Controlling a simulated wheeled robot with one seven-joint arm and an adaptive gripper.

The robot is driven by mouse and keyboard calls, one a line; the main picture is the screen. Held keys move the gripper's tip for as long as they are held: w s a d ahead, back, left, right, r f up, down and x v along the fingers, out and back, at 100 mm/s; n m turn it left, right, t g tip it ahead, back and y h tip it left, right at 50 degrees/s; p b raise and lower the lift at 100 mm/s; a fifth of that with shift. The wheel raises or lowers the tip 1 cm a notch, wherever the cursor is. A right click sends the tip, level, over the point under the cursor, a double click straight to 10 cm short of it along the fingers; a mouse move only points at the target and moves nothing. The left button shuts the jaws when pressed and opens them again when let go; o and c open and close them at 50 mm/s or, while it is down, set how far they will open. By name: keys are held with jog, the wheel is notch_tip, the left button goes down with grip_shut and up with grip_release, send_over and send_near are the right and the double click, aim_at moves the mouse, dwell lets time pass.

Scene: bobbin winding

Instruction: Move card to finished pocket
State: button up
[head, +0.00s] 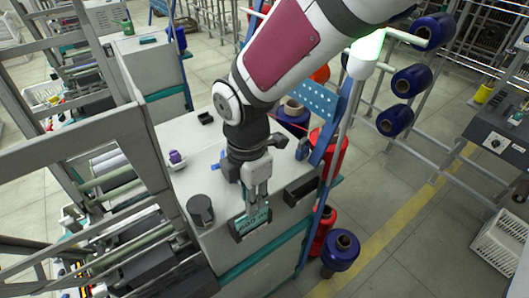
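A teal card (252,220) with pale lettering stands in or just above a small black pocket (238,236) at the front edge of the light grey machine top. My gripper (257,203) points down over the card, its fingertips at the card's upper edge. The two fingers look close together, but whether they pinch the card is too small to tell. A second black pocket (300,190) stands to the right and looks empty. I cannot read which pocket is the finished one.
A dark round cup (201,210) stands left of the card on the machine top (196,165). A purple spool (176,157) and a small black box (205,117) lie farther back. A blue perforated rack (316,101) and red and blue bobbins (341,250) border the right side.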

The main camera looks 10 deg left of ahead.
jog(key=shift+f+b, duration=1.25)
jog(key=shift+f, duration=1.4)
jog(key=shift+c, duration=0.3)
grip_shut()
jog(key=shift+r, duration=0.1)
notch_tip(320, 180, up, 6)
jog(key=p, duration=0.4)
jog(key=shift+s+r, duration=0.1)
jog(key=shift+r+p, duration=0.3)
jog(key=shift+r, duration=0.3)
